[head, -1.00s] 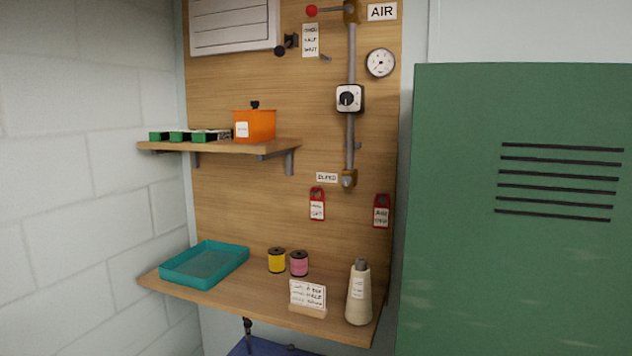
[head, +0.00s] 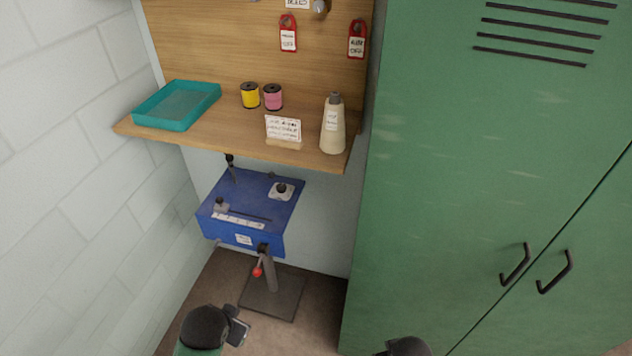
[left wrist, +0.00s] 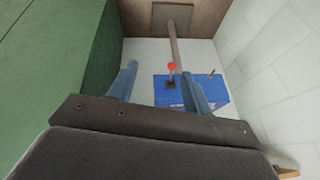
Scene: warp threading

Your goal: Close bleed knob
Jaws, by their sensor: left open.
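The bleed knob (head: 321,7) is a small grey round piece at the top edge of the head view, on the wooden board beside a white label (head: 297,3). It is mostly cut off, so its setting cannot be told. My left gripper (head: 238,328) is low at the bottom of the head view, far below the knob. In the left wrist view its two blue-grey fingers (left wrist: 160,70) stand apart with nothing between them, facing a blue box (left wrist: 192,92) and a red-tipped lever (left wrist: 172,67). Only a dark part of my right arm shows at the bottom edge.
A wooden shelf carries a teal tray (head: 177,104), yellow and pink spools (head: 262,97), a card (head: 283,130) and a cream cone (head: 333,124). The blue box (head: 250,207) stands below on a pedestal. A green locker (head: 470,180) fills the right side.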

